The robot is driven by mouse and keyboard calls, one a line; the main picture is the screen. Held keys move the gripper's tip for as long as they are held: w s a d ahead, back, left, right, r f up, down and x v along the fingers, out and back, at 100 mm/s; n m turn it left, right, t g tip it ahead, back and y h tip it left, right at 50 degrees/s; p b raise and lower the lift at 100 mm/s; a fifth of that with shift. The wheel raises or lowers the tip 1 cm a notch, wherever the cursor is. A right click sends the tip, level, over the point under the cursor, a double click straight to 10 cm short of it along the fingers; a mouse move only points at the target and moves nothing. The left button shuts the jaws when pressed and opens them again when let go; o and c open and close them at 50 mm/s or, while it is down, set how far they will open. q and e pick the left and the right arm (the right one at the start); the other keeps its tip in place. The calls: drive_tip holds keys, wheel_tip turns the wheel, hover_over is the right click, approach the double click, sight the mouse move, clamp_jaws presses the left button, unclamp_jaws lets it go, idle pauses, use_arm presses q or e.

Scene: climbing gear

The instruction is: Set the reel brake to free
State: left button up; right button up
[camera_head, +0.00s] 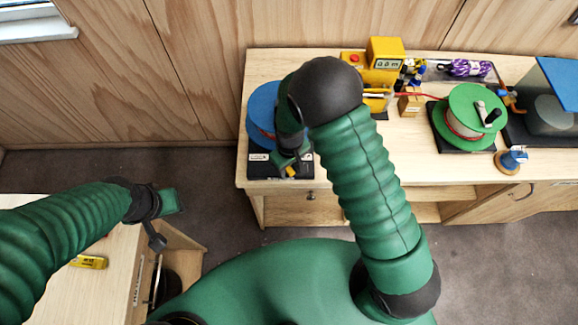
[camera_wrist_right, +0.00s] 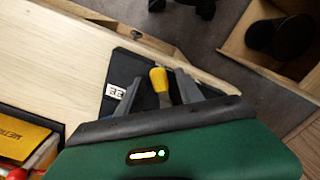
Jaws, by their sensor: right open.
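The blue reel (camera_head: 262,110) stands on a black base (camera_head: 258,171) at the left end of the bench, partly hidden by my right arm. The brake lever has a yellow tip, which shows in the right wrist view (camera_wrist_right: 158,79). My right gripper (camera_head: 290,167) is over the front of the base. Its open fingers (camera_wrist_right: 157,84) stand on either side of the lever, with gaps showing. A white label (camera_wrist_right: 115,91) ending in "EE" lies beside the left finger. My left gripper (camera_head: 163,212) is over the lower-left table's edge, away from the reel; its jaws are unclear.
A yellow meter (camera_head: 385,53) stands behind my right forearm. A green reel (camera_head: 470,117) with a crank, a purple rope bundle (camera_head: 466,68) and a blue-topped spool (camera_head: 511,160) are farther right. A yellow item (camera_head: 89,262) lies on the left table (camera_head: 60,295).

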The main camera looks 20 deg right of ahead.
drive_tip(key=shift+d, duration=0.25)
drive_tip(key=shift+c, duration=0.6)
drive_tip(key=shift+s, duration=0.1)
drive_tip(key=shift+c, duration=1.2)
drive_tip(key=shift+a, duration=0.1)
drive_tip(key=c, duration=0.5)
drive_tip(key=shift+a+r, duration=0.1)
drive_tip(key=shift+a, duration=0.1)
clamp_jaws()
drive_tip(key=shift+w+d+n, duration=0.3)
drive_tip(key=shift+d+n, duration=0.2)
drive_tip(key=shift+n, duration=0.4)
drive_tip(key=o, duration=0.9)
unclamp_jaws()
drive_tip(key=shift+a, duration=0.1)
drive_tip(key=shift+c, duration=0.2)
use_arm(q)
drive_tip(key=shift+d+f, duration=0.1)
drive_tip(key=shift+f, duration=0.1)
